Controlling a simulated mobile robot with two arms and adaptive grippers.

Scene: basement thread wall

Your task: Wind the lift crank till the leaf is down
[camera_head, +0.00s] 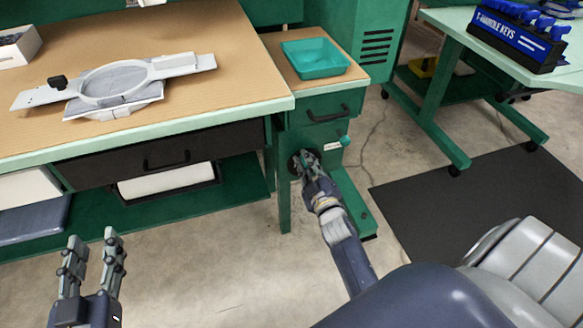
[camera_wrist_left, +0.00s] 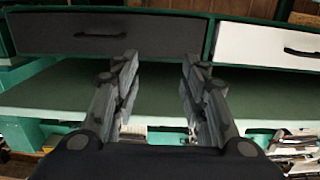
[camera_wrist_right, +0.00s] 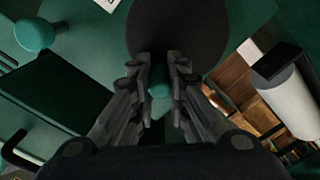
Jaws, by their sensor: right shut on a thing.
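The crank shows as a dark round disc (camera_wrist_right: 180,25) on the green cabinet front in the right wrist view, with a teal handle (camera_wrist_right: 159,85) between the fingers. My right gripper (camera_wrist_right: 160,65) is shut on this handle. In the head view my right gripper (camera_head: 304,162) is at the cabinet below the small drawer and covers most of the crank. My left gripper (camera_head: 93,242) is open and empty over the floor, in front of the bench. It also shows open in the left wrist view (camera_wrist_left: 157,65). I cannot tell which panel is the leaf.
A teal knob (camera_head: 345,140) sits beside my right gripper. A teal tray (camera_head: 315,58) stands on the side top. A pale hoop frame (camera_head: 115,85) lies on the wooden bench (camera_head: 220,95). A blue key rack (camera_head: 518,38) stands on the right table.

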